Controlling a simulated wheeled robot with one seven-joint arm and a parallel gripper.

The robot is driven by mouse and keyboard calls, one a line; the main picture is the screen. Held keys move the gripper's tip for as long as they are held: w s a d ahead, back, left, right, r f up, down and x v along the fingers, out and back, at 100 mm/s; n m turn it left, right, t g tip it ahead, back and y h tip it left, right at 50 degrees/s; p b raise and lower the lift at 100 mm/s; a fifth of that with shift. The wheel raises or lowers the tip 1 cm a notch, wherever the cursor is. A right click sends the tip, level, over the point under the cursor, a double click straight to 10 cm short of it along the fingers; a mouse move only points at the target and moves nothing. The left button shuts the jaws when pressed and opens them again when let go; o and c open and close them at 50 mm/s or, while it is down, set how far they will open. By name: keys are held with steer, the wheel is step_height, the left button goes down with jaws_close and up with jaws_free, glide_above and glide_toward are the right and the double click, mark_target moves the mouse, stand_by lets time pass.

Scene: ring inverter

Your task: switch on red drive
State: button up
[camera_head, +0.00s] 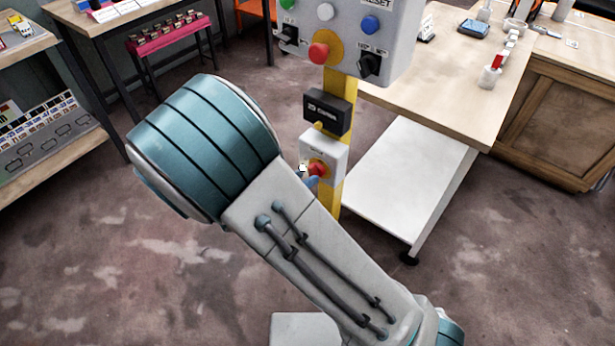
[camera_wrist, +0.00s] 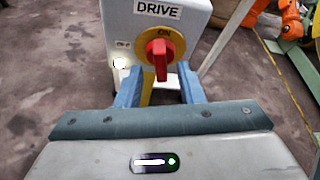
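The red drive knob (camera_wrist: 158,58) is a rotary handle on a yellow disc, on the front of a white box (camera_wrist: 192,14) labelled DRIVE. Its grip stands roughly upright in the wrist view. The knob also shows low on the yellow post in the head view (camera_head: 317,169). My gripper (camera_wrist: 161,69) is open, with one blue finger on each side of the red grip. A gap shows on both sides, so the fingers look apart from it; exact depth is unclear. In the head view my arm hides most of the gripper.
Above on the yellow post (camera_head: 339,92) are a black box (camera_head: 327,112) and a grey panel (camera_head: 345,35) with a red mushroom button (camera_head: 318,52) and coloured buttons. A wooden workbench (camera_head: 440,75) with a white lower shelf (camera_head: 405,175) stands right. Open floor lies left.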

mark_target(315, 172)
steer(key=shift+x, duration=1.3)
steer(key=c, duration=0.6)
steer(key=m+t+y+b, duration=0.1)
steer(key=m+b, duration=0.1)
steer(key=b, duration=0.1)
steer(key=shift+s+r+b, duration=0.1)
steer(key=shift+b, duration=0.2)
